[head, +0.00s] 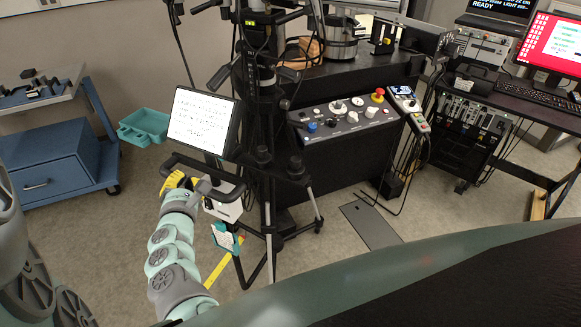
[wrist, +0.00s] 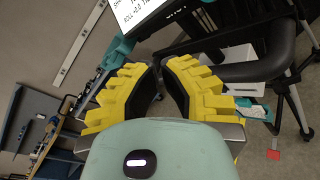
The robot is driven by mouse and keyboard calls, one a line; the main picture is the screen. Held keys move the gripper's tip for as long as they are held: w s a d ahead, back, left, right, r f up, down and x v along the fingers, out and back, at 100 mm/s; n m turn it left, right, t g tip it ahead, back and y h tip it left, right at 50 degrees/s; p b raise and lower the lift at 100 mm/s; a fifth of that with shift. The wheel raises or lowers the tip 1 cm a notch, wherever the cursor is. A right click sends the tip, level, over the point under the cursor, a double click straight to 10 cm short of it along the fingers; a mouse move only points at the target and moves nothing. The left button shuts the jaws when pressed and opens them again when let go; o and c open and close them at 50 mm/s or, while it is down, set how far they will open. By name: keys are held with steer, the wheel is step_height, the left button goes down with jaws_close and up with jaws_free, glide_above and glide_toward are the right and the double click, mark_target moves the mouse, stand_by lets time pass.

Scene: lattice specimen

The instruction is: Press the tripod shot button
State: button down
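A black tripod (head: 264,160) stands in the middle of the head view with a tilted white text screen (head: 201,118) to its left. A black bar handle (head: 196,168) and a white box (head: 224,207) sit below the screen. I cannot make out a shot button. My gripper (head: 178,180), with yellow ridged fingers, is at the left end of the handle; I cannot tell if it touches. In the wrist view my gripper (wrist: 159,64) has its fingertips nearly together, with nothing between them. The screen (wrist: 140,12), handle (wrist: 250,70) and white box (wrist: 240,56) show beyond it.
A control panel (head: 345,116) with knobs and a red button stands right of the tripod. A blue cart (head: 45,165) and teal bin (head: 143,127) are at left. A desk with a red monitor (head: 556,43) is far right. Tripod legs and hanging cables crowd the middle.

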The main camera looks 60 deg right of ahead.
steer(key=d, duration=0.2)
steer(key=d+b, duration=0.1)
steer(key=d, duration=0.2)
steer(key=shift+w+d+b, duration=0.3)
steer(key=shift+d, duration=0.05)
steer(key=shift+w+d, duration=0.1)
steer(key=shift+d, duration=0.5)
steer(key=c, duration=1.7)
jaws_free()
jaws_close()
steer(key=shift+d+b, duration=0.4)
steer(key=shift+w, duration=0.1)
